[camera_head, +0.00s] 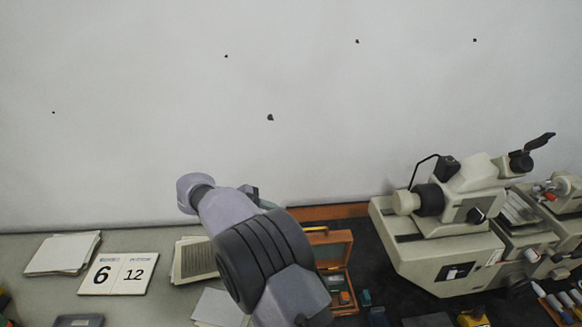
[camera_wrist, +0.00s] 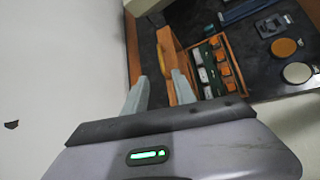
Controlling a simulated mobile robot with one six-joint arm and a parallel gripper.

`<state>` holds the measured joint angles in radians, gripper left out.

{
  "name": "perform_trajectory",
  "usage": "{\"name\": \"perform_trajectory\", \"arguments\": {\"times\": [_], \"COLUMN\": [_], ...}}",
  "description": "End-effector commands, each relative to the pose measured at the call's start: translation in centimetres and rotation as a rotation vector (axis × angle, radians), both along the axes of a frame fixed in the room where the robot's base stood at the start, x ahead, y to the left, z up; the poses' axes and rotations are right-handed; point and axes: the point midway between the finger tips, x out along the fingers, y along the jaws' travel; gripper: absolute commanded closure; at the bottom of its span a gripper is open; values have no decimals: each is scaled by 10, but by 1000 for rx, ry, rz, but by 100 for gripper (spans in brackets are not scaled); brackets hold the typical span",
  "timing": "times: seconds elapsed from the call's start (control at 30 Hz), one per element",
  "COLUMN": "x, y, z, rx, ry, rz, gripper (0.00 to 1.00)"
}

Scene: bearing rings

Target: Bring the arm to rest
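My arm (camera_head: 265,250) rises from the bottom middle of the head view, bent up and to the left in front of the wall. My gripper (camera_wrist: 160,76) shows in the wrist view with its two grey fingers apart and nothing between them. It is raised clear of the bench, and a wooden case lies beyond the fingertips. In the head view the gripper is mostly hidden behind my arm; only a small grey-green part shows past the wrist.
The open wooden case (camera_wrist: 222,62) holds several small blocks; it also stands right of my arm (camera_head: 345,275). A beige machine (camera_head: 440,250) fills the right. A calendar (camera_head: 118,274) and paper stacks (camera_head: 62,253) lie left. The wall (camera_head: 150,100) above is bare apart from dark marks.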

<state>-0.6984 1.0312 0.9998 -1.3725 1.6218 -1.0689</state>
Motion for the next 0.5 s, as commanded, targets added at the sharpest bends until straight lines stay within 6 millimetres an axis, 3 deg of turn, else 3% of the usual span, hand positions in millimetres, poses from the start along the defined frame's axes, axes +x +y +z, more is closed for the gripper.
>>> {"name": "perform_trajectory", "arguments": {"times": [0.1,0.17,0.23,0.37,0.5], "x": [-4,-16,-41,-110,-200], "y": [-23,-50,-88,-147,-189], "z": [10,21,33,47,39], "rx": [84,188,343,638,952], "ry": [-17,-36,-70,-161,-285], "rz": [-75,-172,-320,-621,-964], "gripper": [67,67,67,67,67]}}
